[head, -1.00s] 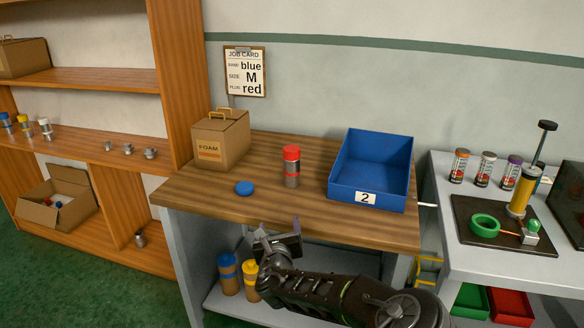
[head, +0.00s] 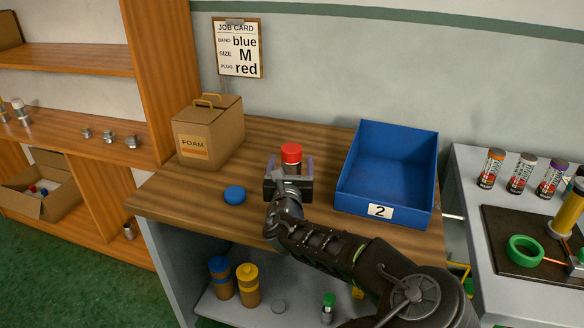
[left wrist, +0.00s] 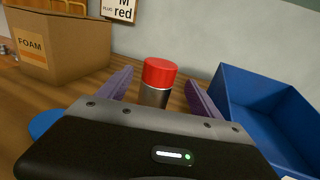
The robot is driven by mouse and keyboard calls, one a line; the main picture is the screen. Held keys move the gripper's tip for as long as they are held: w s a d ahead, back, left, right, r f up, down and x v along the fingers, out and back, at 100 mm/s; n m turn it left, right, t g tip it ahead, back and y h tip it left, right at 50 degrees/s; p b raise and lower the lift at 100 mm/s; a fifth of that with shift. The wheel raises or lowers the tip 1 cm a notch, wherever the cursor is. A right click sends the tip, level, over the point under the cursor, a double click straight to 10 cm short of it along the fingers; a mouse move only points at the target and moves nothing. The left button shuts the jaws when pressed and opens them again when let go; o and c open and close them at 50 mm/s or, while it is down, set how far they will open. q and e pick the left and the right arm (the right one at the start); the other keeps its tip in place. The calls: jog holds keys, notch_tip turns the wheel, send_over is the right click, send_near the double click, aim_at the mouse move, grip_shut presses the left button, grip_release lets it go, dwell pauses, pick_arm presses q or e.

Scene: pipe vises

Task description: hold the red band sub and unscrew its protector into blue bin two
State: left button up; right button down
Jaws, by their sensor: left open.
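The sub (head: 292,168) stands upright on the wooden bench with a red cap-like protector (head: 291,153) on top. In the left wrist view its grey metal body (left wrist: 154,97) shows under the red protector (left wrist: 159,72); its lower part is hidden by my gripper. My left gripper (head: 290,172) is open, its two fingers on either side of the sub with gaps visible in the left wrist view. Blue bin two (head: 380,211), marked 2, stands open to the right of the sub and looks empty; it also shows in the left wrist view (left wrist: 240,115). My right gripper is not in view.
A blue disc (head: 234,195) lies on the bench left of my gripper. A cardboard FOAM box (head: 208,135) stands at the back left. A job card (head: 237,48) hangs on the wall. A second bench (head: 468,180) with spray cans stands at the right.

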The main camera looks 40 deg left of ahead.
aim_at(292, 148)
pick_arm(q)
jog(key=shift+x, duration=1.35)
jog(key=p+x, duration=0.1)
jog(key=x, duration=0.4)
jog(key=shift+a+f, duration=0.1)
jog(key=shift+a, duration=0.05)
jog(key=shift+c, duration=0.2)
grip_shut()
dwell(0.3)
